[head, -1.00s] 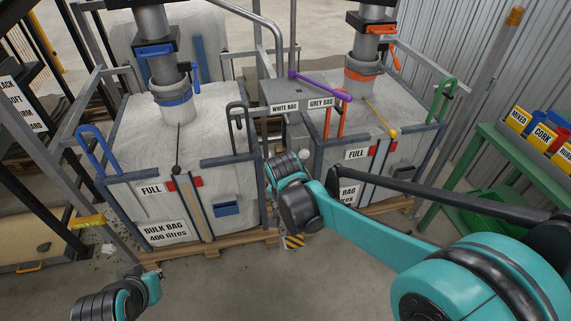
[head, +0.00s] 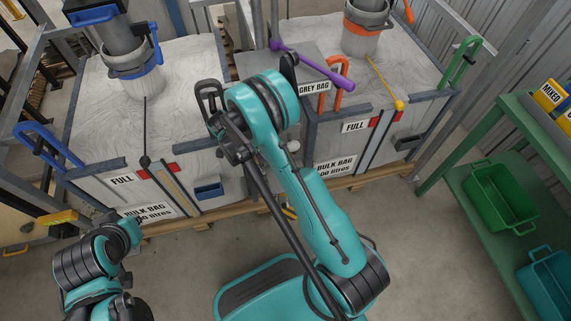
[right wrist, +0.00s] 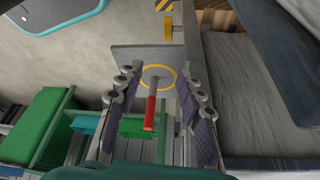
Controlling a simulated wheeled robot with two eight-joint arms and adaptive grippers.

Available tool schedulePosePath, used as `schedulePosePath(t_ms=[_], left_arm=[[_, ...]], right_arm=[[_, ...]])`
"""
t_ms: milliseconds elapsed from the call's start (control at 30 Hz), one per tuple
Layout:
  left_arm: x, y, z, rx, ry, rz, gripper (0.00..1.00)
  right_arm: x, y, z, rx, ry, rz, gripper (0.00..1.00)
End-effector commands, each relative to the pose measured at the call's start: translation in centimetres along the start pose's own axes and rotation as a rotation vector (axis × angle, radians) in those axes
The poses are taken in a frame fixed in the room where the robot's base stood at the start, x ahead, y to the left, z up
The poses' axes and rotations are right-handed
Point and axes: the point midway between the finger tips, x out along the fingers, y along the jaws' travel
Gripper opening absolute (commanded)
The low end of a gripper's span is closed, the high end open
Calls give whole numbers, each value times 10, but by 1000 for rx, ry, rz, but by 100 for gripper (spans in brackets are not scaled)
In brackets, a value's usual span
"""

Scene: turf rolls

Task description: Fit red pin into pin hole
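In the right wrist view, a rod with a red end (right wrist: 150,113) and a grey shaft stands over a yellow ring (right wrist: 143,82) on a grey plate (right wrist: 125,58). Its red end points towards the camera. I cannot tell whether the shaft enters a hole there. My right gripper (right wrist: 162,112) is open, its fingers on either side of the rod with visible gaps. In the head view my right arm reaches up to the front of the bags, and its gripper (head: 232,143) is largely hidden. My left gripper (head: 130,232) is at the lower left, its fingers unclear.
Two bulk bags stand behind, the left one (head: 190,75) and the right one (head: 400,75), in dark frames. A green shelf (head: 540,140) with a green tub (head: 498,195) stands right. Open floor (head: 430,265) lies in front.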

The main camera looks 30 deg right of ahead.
Motion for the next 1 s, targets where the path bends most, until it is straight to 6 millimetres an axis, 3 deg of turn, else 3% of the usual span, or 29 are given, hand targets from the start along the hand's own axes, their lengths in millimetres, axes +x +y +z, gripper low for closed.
schedulePosePath(t_ms=[133,467,700,800,1000], left_arm=[[7,0,5,0,0,0,0],[11,0,8,0,0,0,0],[20,0,14,0,0,0,0],[27,0,20,0,0,0,0],[26,0,18,0,0,0,0]], right_arm=[[12,0,-25,1,-2,0,37],[20,-1,-48,0,-1,-1,37],[36,-1,-83,1,-2,-1,37],[47,-1,-79,-2,-2,-2,37],[45,-1,-80,-3,-2,-2,37]])
